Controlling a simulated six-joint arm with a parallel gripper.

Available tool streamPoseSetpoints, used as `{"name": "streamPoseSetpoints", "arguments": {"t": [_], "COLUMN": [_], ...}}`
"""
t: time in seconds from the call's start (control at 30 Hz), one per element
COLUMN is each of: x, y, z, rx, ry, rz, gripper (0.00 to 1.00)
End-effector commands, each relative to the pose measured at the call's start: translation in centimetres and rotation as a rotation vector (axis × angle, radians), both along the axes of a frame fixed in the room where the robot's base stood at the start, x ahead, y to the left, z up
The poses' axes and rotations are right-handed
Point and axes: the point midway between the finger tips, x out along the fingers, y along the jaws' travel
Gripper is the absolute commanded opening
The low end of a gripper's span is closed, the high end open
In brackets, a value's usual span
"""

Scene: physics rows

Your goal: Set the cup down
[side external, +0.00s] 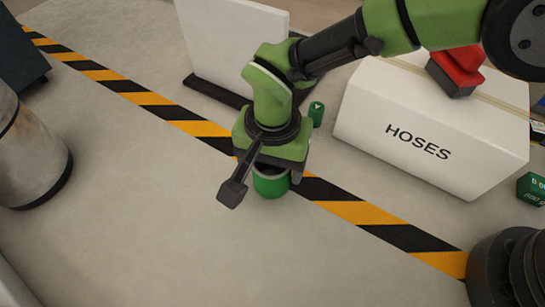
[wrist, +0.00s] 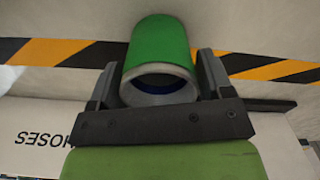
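The green cup (side external: 270,184) hangs or stands just under my gripper (side external: 271,172) in the side view, over the striped floor line. Its top is hidden by my gripper. In the wrist view the cup (wrist: 160,55) lies between the two fingers of my gripper (wrist: 160,85), its pale rim and dark blue inside facing the camera. The fingers appear to press on both sides of it. I cannot tell whether the cup's base touches the floor.
A white box marked HOSES (side external: 430,125) with a red-and-black object (side external: 456,70) on top stands right. A small green can (side external: 317,113) and a white panel (side external: 235,45) are behind. A metal drum (side external: 30,155) is left. The front floor is clear.

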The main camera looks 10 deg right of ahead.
Motion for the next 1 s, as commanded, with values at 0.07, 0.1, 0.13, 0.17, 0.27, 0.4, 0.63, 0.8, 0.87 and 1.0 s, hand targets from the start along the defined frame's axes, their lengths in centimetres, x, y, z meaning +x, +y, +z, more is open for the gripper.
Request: {"name": "streamPoseSetpoints", "arguments": {"t": [0.07,0.1,0.13,0.17,0.27,0.4,0.63,0.8,0.87,1.0], "x": [0.0,0.0,0.0,0.0,0.0,0.0,0.1,0.1,0.1,0.1], "y": [0.0,0.0,0.0,0.0,0.0,0.0,0.1,0.1,0.0,0.0], "z": [0.0,0.0,0.0,0.0,0.0,0.6,4.8,8.6,9.7,11.5], "rx": [0.0,0.0,0.0,0.0,0.0,0.001,0.004,0.004,0.003,0.002], "ry": [0.0,0.0,0.0,0.0,0.0,0.0,-0.005,-0.005,-0.004,-0.003], "rz": [0.0,0.0,0.0,0.0,0.0,0.0,0.0,0.0,0.0,0.001], "gripper": [0.87,0.87,0.87,0.87,0.87,0.87,0.87,0.87,0.87,0.87]}}
